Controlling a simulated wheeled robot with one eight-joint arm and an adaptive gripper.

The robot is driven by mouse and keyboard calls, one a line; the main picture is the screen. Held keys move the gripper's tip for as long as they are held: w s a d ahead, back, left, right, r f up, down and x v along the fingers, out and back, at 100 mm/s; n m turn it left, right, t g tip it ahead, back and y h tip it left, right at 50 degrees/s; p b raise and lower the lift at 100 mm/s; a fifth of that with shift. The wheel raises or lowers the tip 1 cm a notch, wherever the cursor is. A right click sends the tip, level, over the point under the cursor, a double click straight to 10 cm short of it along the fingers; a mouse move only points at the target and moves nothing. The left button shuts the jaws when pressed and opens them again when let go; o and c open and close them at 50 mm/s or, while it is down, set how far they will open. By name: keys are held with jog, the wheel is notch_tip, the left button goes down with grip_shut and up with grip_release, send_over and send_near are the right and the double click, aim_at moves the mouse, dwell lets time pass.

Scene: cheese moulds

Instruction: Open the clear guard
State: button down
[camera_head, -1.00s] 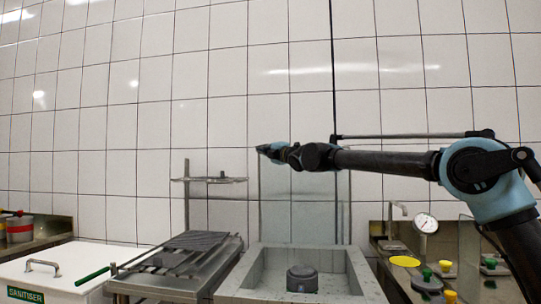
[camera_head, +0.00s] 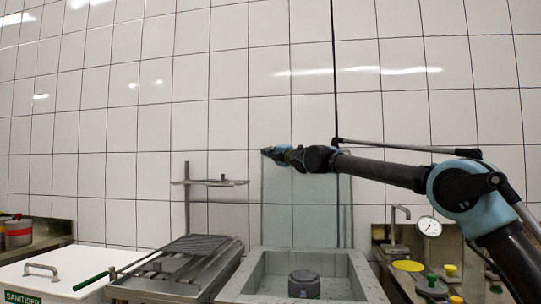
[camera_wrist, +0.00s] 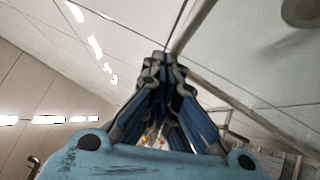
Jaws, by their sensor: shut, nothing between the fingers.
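The clear guard (camera_head: 305,215) is a pale see-through panel. It stands upright behind the stone basin (camera_head: 240,285), against the tiled wall. My gripper (camera_head: 266,152) is at the upper left corner of the guard, and my forearm crosses along its top. I cannot tell whether the gripper touches the panel. In the wrist view the fingers of my gripper (camera_wrist: 160,62) come together with nothing held. The guard is hard to make out in that view.
A dark round mould (camera_head: 303,284) stands in the basin. A draining rack (camera_head: 190,255) and a white sanitiser bin (camera_head: 60,265) are on the left. A dial gauge (camera_head: 429,227) and yellow and green parts are on the right bench. A thin metal stand (camera_head: 187,200) rises left of the guard.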

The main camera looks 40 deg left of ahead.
jog(key=s+d, duration=0.5)
jog(key=d, duration=0.7)
jog(key=shift+s+r, duration=0.2)
jog(key=shift+r, duration=0.2)
